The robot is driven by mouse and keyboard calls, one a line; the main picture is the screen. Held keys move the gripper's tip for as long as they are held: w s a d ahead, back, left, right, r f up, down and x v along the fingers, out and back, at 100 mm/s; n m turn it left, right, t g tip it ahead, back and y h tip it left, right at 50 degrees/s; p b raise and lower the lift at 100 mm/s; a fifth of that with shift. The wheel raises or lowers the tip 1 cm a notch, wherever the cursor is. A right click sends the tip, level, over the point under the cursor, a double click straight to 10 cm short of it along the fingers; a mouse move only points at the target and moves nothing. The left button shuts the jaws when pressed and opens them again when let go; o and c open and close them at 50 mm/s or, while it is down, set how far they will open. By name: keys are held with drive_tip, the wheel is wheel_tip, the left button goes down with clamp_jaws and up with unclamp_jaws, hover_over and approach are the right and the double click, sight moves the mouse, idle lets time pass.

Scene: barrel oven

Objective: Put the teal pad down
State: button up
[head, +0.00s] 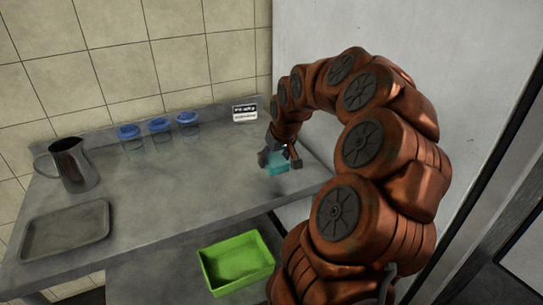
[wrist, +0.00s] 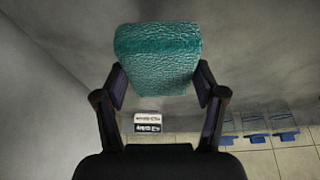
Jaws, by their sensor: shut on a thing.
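The teal pad (wrist: 158,58) is a textured teal block between the two fingers of my gripper (wrist: 160,85) in the wrist view. My gripper is shut on it, with a finger on each side. In the head view my gripper (head: 279,156) is at the right part of the grey worktop, and the teal pad (head: 278,168) shows below the fingers. I cannot tell whether the pad touches the worktop (head: 190,200) or is held just above it.
A metal jug (head: 73,165) and a grey tray (head: 66,230) are at the left. Several blue-lidded containers (head: 160,125) and a small black-and-white sign (head: 244,113) stand at the back. A green bin (head: 237,262) sits below the worktop's front edge. The worktop's middle is clear.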

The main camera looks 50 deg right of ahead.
sight(271, 158)
drive_tip(key=w+d, duration=0.2)
drive_tip(key=w, duration=0.1)
drive_tip(key=w+d+p, duration=0.1)
drive_tip(key=shift+w+d+f, duration=0.2)
drive_tip(key=shift+w+d, duration=0.05)
drive_tip(key=shift+f+p, duration=0.5)
drive_tip(key=shift+f, duration=1.35)
drive_tip(key=shift+f, duration=0.15)
drive_tip(key=o, duration=1)
drive_tip(key=b+v, duration=0.2)
drive_tip(key=v, duration=1)
drive_tip(key=shift+w+a+r, duration=0.1)
drive_tip(key=shift+r, duration=0.15)
